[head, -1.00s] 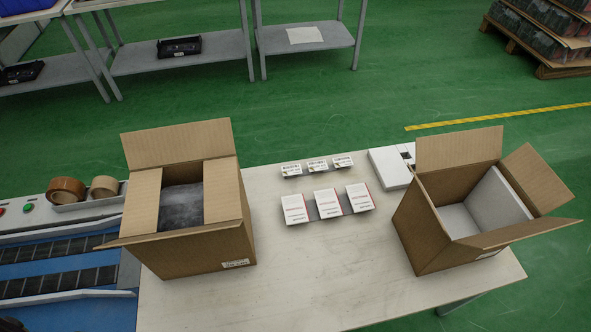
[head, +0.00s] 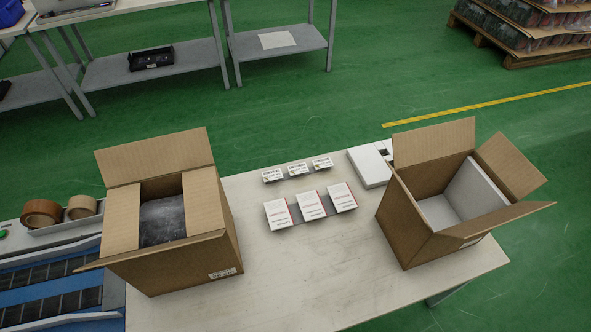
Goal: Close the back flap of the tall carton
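Two open cardboard cartons stand on the table; I cannot tell for certain which one the task calls tall. The left carton (head: 185,268) has its two side flaps folded inward over a dark, wrapped filling (head: 161,220). Its back flap (head: 155,157) stands up, leaning backward, and its front flap (head: 150,250) sticks outward. The right carton (head: 408,220) has its back flap (head: 434,143) upright, its right flap (head: 511,165) and front flap (head: 500,216) spread outward, and a white panel (head: 476,188) inside. Neither of my grippers is in view.
Several white cards and small labelled packs lie between the cartons on the table (head: 290,275). A white box (head: 368,167) lies by the right carton. Tape rolls (head: 42,213) and a conveyor (head: 50,285) are at left. The table's front middle is clear.

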